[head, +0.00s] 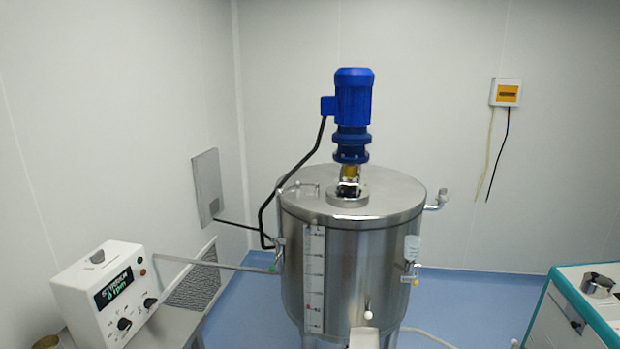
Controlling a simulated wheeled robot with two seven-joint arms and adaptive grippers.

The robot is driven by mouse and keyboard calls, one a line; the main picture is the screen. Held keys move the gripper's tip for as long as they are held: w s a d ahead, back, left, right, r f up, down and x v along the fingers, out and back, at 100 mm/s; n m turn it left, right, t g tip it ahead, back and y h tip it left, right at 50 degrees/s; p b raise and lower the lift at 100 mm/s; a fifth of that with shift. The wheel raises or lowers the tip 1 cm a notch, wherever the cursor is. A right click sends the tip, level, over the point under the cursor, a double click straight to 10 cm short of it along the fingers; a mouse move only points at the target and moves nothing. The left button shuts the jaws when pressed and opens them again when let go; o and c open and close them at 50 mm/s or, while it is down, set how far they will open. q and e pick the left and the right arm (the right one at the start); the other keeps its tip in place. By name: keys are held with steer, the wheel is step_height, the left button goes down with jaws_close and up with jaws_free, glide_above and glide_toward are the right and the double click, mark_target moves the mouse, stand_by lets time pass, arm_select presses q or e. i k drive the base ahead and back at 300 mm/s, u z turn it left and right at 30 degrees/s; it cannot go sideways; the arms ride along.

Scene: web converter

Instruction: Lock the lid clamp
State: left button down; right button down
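A steel tank (345,265) stands in the middle of the head view, with its round lid (395,195) lying flat on top. A small bent handle (305,187) is on the left of the lid. A metal fitting with a green part (274,266) is on the tank's left side. A lever with a white knob (368,314) is low on the front. I cannot tell which fitting is the lid clamp, or whether it is locked. Neither gripper is in view.
A blue motor (353,100) stands on the lid, with a black cable (289,180) running down the left. A white stirrer control box (110,295) reads 0 rpm at lower left. A white and teal unit (575,310) is at lower right. Blue floor (480,300) shows between.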

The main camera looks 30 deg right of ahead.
mark_target(298, 183)
steer(key=z, duration=0.7)
steer(key=i, duration=0.7)
steer(key=z, duration=0.9)
steer(key=i, duration=0.85)
steer(key=u, duration=0.4)
steer(key=i, duration=0.7)
steer(key=u, duration=1.1)
steer(key=i, duration=0.4)
steer(key=u, duration=0.45)
